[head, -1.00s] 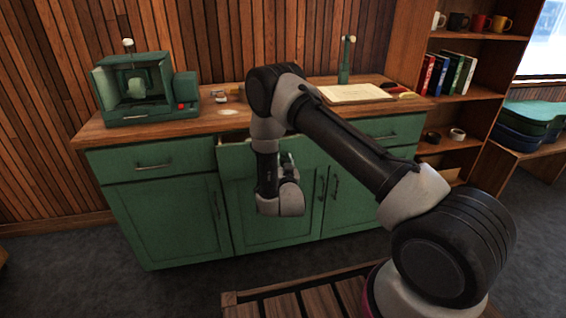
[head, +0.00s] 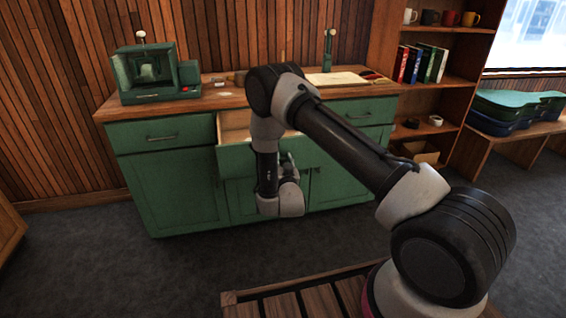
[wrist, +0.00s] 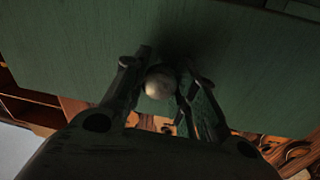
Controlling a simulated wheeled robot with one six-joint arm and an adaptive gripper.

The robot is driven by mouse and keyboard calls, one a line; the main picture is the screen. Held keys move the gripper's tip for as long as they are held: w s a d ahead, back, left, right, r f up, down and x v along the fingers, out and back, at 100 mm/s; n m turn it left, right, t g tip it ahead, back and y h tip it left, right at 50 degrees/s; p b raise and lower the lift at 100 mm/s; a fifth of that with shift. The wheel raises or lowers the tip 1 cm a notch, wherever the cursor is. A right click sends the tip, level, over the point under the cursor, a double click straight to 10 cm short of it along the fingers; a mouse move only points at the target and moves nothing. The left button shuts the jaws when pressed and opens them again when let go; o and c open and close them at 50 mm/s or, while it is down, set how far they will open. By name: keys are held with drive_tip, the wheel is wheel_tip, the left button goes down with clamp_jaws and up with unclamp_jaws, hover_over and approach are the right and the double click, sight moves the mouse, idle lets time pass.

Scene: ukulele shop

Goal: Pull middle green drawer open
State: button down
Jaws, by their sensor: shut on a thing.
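The middle green drawer (head: 232,158) of the green cabinet stands out from the cabinet front, and its pale wooden inside (head: 234,124) shows above its front panel. My arm hides the right part of the drawer. My gripper (head: 288,168) is at the drawer's front, mostly hidden by my own wrist. In the wrist view, the fingers of my gripper (wrist: 170,72) are shut on a rounded metal drawer handle (wrist: 159,84) against the dark green drawer front (wrist: 85,45). Most of the handle is hidden.
The closed left drawer (head: 165,135) and right drawer (head: 362,112) flank it. A green machine (head: 150,72) and an open book (head: 335,79) are on the wooden top. A shelf (head: 440,88) stands at the right. Bare dark floor (head: 190,270) lies in front.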

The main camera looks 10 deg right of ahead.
drive_tip(key=shift+s, duration=0.15)
drive_tip(key=c, duration=1.1)
unclamp_jaws()
drive_tip(key=s+a, duration=0.1)
drive_tip(key=s, duration=1.1)
drive_tip(key=shift+a, duration=0.2)
